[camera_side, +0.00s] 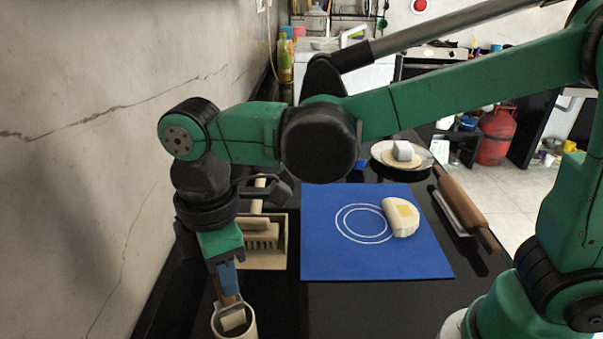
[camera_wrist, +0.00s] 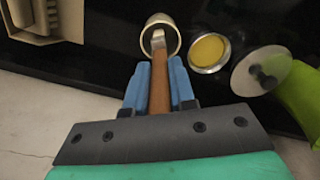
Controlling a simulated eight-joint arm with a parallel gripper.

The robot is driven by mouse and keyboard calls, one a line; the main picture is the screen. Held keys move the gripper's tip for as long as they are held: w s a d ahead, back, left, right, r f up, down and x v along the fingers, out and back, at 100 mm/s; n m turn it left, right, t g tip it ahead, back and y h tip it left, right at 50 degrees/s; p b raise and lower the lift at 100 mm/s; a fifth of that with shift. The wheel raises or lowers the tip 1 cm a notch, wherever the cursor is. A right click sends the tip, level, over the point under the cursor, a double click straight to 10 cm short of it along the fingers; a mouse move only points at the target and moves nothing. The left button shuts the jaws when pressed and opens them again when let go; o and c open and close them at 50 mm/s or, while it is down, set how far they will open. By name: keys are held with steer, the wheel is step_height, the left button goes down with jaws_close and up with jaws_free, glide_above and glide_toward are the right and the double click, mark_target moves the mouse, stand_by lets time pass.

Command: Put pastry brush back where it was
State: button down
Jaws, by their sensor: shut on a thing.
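My gripper (camera_side: 226,278) is shut on the brown handle of the pastry brush (camera_side: 233,319), which points downward with its pale head at the bottom. In the wrist view, the blue fingers (camera_wrist: 160,76) close on either side of the brush handle (camera_wrist: 160,88). A cream cup (camera_side: 251,325) stands under the gripper at the bottom edge of the side view. The brush head shows within the cup's mouth in both views; the cup is also in the wrist view (camera_wrist: 147,40). How deep the head reaches, and whether it touches the cup, I cannot tell.
A beige tray (camera_side: 267,262) with a toothed tool stands close behind the cup. A blue mat (camera_side: 330,262) with dough (camera_side: 401,217) lies to the right, then a rolling pin (camera_side: 463,207). A yellow-filled jar (camera_wrist: 208,51) and a clear lid (camera_wrist: 250,72) are near the cup.

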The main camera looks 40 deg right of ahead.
mark_target(231, 300)
steer(key=shift+f, duration=0.35)
steer(key=shift+f, duration=1.4)
steer(key=shift+f, duration=0.45)
steer(key=c, duration=0.7)
jaws_free()
steer(key=shift+c, duration=0.6)
steer(key=shift+r, duration=3)
